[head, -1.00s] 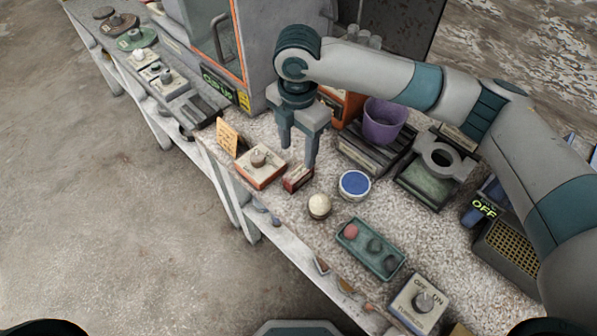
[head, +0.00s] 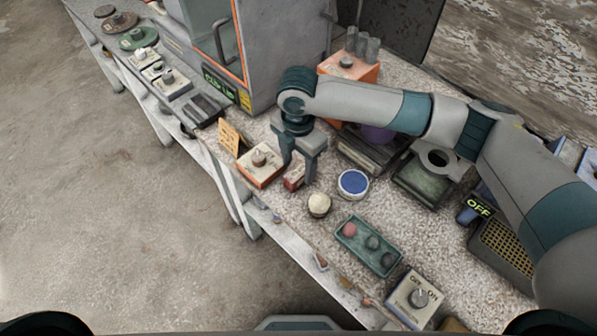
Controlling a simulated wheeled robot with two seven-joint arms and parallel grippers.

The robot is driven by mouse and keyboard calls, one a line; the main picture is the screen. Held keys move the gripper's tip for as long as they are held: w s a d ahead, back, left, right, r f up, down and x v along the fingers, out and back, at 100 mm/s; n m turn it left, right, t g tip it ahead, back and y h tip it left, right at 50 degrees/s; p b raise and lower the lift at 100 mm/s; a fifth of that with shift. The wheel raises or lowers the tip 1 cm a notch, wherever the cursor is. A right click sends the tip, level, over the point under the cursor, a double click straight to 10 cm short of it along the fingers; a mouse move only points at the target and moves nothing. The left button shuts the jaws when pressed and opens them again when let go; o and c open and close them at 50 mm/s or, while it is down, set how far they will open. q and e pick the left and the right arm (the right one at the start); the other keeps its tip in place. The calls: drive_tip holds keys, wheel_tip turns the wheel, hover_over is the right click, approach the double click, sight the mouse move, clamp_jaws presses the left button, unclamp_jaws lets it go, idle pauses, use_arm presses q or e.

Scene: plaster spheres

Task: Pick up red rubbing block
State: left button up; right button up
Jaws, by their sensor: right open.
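The small red rubbing block (head: 293,178) lies on the speckled bench top, just right of an orange-and-white box with a knob. My right gripper (head: 296,172) points down over the block, its fingers open and apart. The fingertips are low, around or just beside the block; I cannot tell whether they touch it. Part of the block is hidden by the fingers. My left gripper is not in view.
The knobbed box (head: 261,163) stands close on the left. A cream ball (head: 319,204), a blue-topped round tub (head: 353,184) and a green tray (head: 368,246) with several small balls lie nearby. A purple cup (head: 377,134) is partly hidden behind my arm. The bench's front edge is close.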

sight(299, 170)
drive_tip(key=shift+f+p, duration=0.45)
drive_tip(key=shift+f, duration=1.2)
clamp_jaws()
